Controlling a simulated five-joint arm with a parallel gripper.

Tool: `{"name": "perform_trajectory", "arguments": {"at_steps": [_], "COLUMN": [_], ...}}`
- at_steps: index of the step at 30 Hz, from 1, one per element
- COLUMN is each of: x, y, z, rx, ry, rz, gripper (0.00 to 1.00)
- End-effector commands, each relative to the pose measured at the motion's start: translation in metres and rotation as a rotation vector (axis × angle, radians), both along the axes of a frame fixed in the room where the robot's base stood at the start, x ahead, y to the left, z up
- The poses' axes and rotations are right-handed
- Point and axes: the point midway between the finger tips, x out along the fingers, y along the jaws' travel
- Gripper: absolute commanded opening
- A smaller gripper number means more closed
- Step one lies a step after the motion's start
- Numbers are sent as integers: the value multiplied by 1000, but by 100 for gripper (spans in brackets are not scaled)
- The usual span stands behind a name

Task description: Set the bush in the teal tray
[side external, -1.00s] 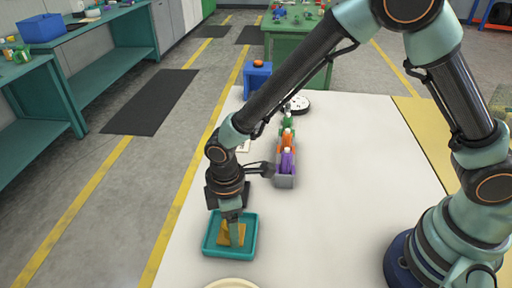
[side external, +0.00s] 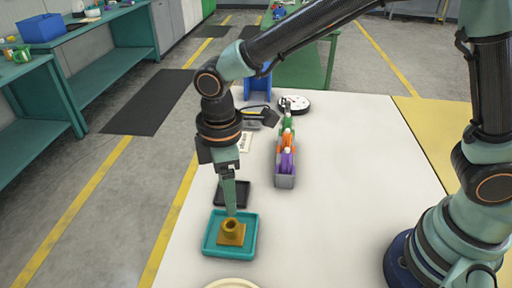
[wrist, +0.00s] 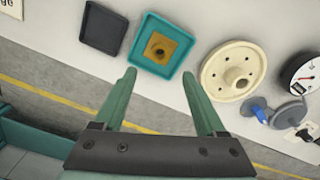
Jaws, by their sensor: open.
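The bush (side external: 231,234) is an ochre piece with a square flange and a short round hollow collar. It sits upright, flange down, inside the teal tray (side external: 207,246). In the wrist view the bush (wrist: 165,45) lies within the teal tray's rim (wrist: 145,66), with bare floor around it. My gripper (side external: 231,212) is above the tray in the side view, its fingers overlapping the tray's far edge.
A black tray (side external: 245,195) lies just behind the teal one. A grey rack with purple, orange and green bottles (side external: 287,165) stands to the right. A cream flanged disc (wrist: 215,75) and a dial gauge (wrist: 302,72) are nearby.

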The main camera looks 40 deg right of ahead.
Motion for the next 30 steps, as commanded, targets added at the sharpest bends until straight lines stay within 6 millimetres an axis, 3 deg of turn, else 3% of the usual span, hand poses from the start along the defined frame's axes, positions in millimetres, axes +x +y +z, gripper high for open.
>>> {"name": "perform_trajectory", "arguments": {"at_steps": [5,8,13,18,24,30], "x": [2,7,11,1,-23,-42], "y": [-7,-27,-86,-146,-206,-239], "z": [15,32,70,99,117,122], "rx": [8,30,90,153,225,275], "ry": [-11,-40,-127,-220,-332,-412], "rz": [-31,-114,-358,-620,-911,-1100], "gripper": [73,73,73,73,73,73]}}
